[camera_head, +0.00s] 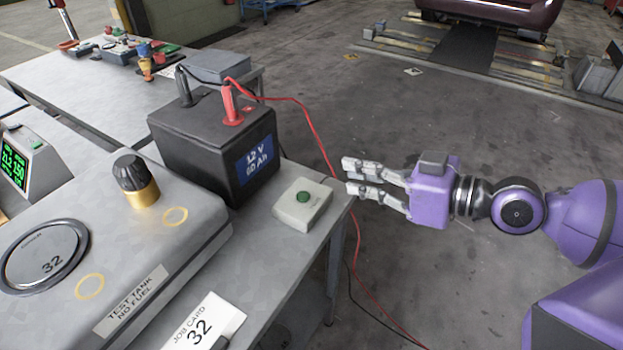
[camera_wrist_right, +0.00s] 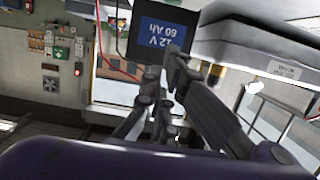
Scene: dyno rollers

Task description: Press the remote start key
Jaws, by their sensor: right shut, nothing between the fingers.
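The start key appears to be a green round button (camera_head: 303,197) on a small pale grey box (camera_head: 290,213). The box sits at the right edge of the grey bench, in front of the battery. My right gripper (camera_head: 350,175) comes in from the right, just past the bench edge. Its fingers point left, to the right of the box and apart from it. It is shut and empty. In the right wrist view its fingers (camera_wrist_right: 165,78) show in front of the battery's blue label; I cannot make out the green button there. My left gripper is not in view.
A black 12 V battery (camera_head: 190,146) with red and black clamps stands behind the box. A red cable (camera_head: 318,140) runs from it past my right fingers to the floor. The test tank (camera_head: 180,262) with its black-and-brass cap and a job card (camera_head: 207,322) lie left.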

